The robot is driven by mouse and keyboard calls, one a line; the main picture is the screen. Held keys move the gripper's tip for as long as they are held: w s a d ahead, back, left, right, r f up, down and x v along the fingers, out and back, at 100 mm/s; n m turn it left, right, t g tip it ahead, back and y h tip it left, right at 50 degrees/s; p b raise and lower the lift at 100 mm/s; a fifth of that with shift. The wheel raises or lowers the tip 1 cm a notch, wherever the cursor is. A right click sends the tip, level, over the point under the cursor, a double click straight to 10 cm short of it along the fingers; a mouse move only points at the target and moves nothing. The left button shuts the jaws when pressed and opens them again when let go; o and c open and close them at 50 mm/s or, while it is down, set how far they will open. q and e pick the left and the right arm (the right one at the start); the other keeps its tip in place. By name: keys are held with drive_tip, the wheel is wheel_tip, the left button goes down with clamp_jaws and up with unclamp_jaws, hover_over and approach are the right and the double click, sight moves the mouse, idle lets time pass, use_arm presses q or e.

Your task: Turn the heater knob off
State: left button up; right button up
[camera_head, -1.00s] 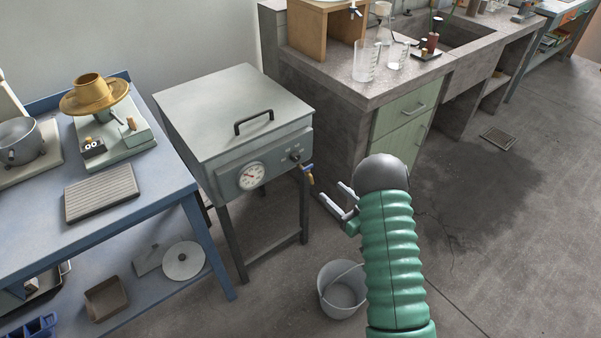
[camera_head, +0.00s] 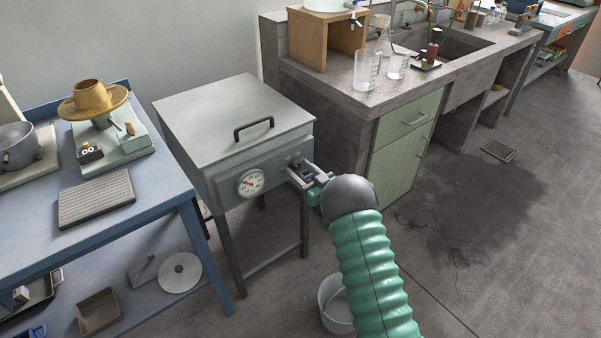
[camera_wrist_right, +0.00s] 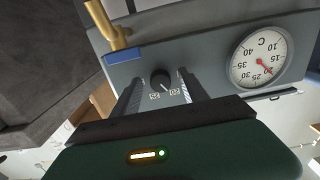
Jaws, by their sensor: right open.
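The heater is a grey metal box (camera_head: 235,130) on dark legs, with a lid handle and a round dial (camera_head: 251,183) on its front. In the right wrist view the black heater knob (camera_wrist_right: 160,79) sits on the front panel, with small number labels beside it. My right gripper (camera_head: 299,176) is at the right end of the heater's front. In the wrist view its open fingers (camera_wrist_right: 158,90) stand on either side of the knob, with gaps between; contact does not show. In the head view the gripper hides the knob. My left gripper is not in view.
A brass tap (camera_wrist_right: 103,22) juts from the panel close to the gripper. A blue bench (camera_head: 120,235) stands left of the heater, and a concrete sink bench (camera_head: 350,92) behind it at right. A bucket (camera_head: 335,305) is on the floor below my arm.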

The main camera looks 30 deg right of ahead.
drive_tip(key=shift+c, duration=0.4)
clamp_jaws()
